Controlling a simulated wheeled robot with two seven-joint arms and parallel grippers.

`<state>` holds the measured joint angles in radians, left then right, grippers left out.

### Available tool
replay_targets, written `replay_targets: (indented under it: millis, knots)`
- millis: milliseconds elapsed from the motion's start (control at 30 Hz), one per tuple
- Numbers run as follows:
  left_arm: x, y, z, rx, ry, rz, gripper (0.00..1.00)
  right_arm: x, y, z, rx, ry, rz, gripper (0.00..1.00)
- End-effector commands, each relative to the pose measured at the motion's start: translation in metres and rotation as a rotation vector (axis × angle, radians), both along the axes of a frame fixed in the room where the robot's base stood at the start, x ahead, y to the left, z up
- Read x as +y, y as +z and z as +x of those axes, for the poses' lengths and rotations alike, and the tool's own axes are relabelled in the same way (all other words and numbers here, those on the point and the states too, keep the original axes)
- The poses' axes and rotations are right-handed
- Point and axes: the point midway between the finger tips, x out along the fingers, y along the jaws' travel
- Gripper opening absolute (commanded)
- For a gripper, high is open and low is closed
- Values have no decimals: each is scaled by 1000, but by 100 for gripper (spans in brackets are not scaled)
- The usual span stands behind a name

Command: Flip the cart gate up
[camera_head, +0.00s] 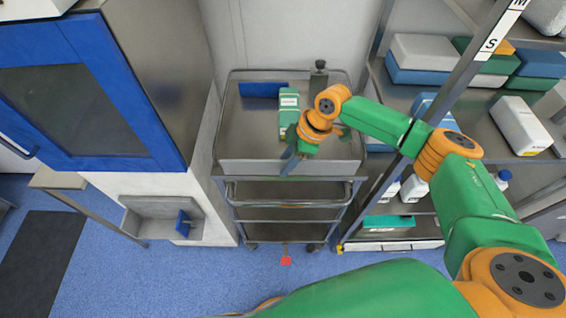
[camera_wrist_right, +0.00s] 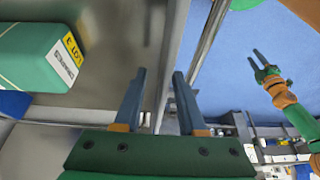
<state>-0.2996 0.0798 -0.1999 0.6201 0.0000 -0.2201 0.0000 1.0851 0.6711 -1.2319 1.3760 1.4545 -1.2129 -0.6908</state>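The metal cart (camera_head: 228,145) stands in the middle of the head view, with a top tray and lower shelves. A light front panel (camera_head: 250,167) runs along the tray's near side, above a rail (camera_head: 262,201); I cannot tell which part is the gate. My right gripper (camera_head: 291,163) is over this front edge, pointing down. In the right wrist view its fingers (camera_wrist_right: 158,82) are apart, with the cart's metal edge (camera_wrist_right: 172,50) beyond and between them; contact is unclear. My left gripper (camera_wrist_right: 256,60) shows small in that view, fingers apart, over blue floor, empty.
A green and white box (camera_head: 289,112) and a blue item (camera_head: 263,89) are in the tray. A stocked shelf rack (camera_head: 468,65) stands right of the cart. A blue-framed cabinet (camera_head: 75,90) stands left. Blue floor (camera_head: 180,265) lies clear in front.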

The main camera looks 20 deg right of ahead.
Motion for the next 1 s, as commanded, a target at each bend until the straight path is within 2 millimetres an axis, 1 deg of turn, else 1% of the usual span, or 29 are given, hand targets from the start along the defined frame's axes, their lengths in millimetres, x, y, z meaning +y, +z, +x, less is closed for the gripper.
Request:
replay_targets:
  millis: [100, 200, 300, 700, 767, 933, 1000]
  knots:
    - [0, -7, 0, 0, 0, 0, 40, -10, 22, 0, -4, -1, 0, 40]
    - [0, -10, 0, 0, 0, 0, 40, -16, 38, -1, -2, -1, 1, 40]
    - [0, -11, 0, 0, 0, 0, 40, -19, 46, -1, -1, -1, 0, 40]
    - [0, -9, 0, 0, 0, 0, 40, -19, 48, -2, 0, -1, 0, 40]
    - [0, -4, 0, 0, 0, 0, 40, -19, 53, -2, 0, -1, 0, 40]
    - [0, 34, 0, 0, 0, 0, 40, -19, 92, -1, 0, -1, 0, 40]
    - [0, 46, 0, 0, 0, 0, 40, -19, 104, -1, 0, -1, 0, 40]
